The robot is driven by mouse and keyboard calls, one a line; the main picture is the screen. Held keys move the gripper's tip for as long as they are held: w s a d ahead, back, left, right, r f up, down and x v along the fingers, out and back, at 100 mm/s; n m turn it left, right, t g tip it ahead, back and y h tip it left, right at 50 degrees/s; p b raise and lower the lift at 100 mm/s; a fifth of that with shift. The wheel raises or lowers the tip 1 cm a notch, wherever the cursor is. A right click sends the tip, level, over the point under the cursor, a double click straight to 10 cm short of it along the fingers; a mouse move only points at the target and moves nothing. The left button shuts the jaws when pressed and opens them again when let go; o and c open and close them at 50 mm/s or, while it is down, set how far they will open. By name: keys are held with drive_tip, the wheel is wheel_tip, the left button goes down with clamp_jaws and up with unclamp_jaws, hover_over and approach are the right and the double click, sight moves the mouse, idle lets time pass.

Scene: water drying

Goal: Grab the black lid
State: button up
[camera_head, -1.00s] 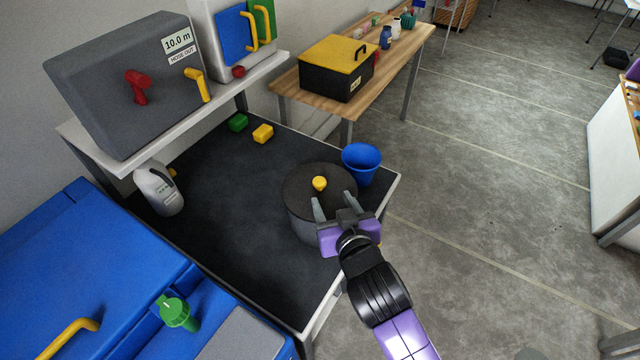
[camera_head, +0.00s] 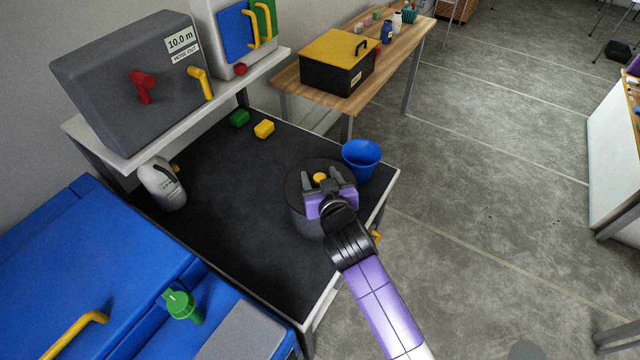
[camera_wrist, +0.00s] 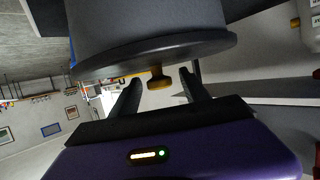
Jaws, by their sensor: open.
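The black lid (camera_head: 298,178) lies on top of a round dark grey pot (camera_head: 301,218) near the front right corner of the black worktop. Its yellow knob (camera_head: 320,178) stands at the lid's middle. My gripper (camera_head: 322,179) is open above the lid, with one finger on each side of the knob in the head view. In the wrist view the lid (camera_wrist: 200,52) shows upside down, and its knob (camera_wrist: 159,78) lies between and just beyond the fingertips (camera_wrist: 160,77). The fingers do not appear to touch the knob.
A blue bucket (camera_head: 361,158) stands right beside the pot. Yellow (camera_head: 264,129) and green (camera_head: 239,118) blocks lie toward the back of the worktop. A white-grey jug (camera_head: 162,184) stands at the left. The middle of the worktop (camera_head: 225,200) is clear.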

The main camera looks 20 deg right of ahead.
clamp_jaws()
drive_tip(key=shift+r, duration=0.2)
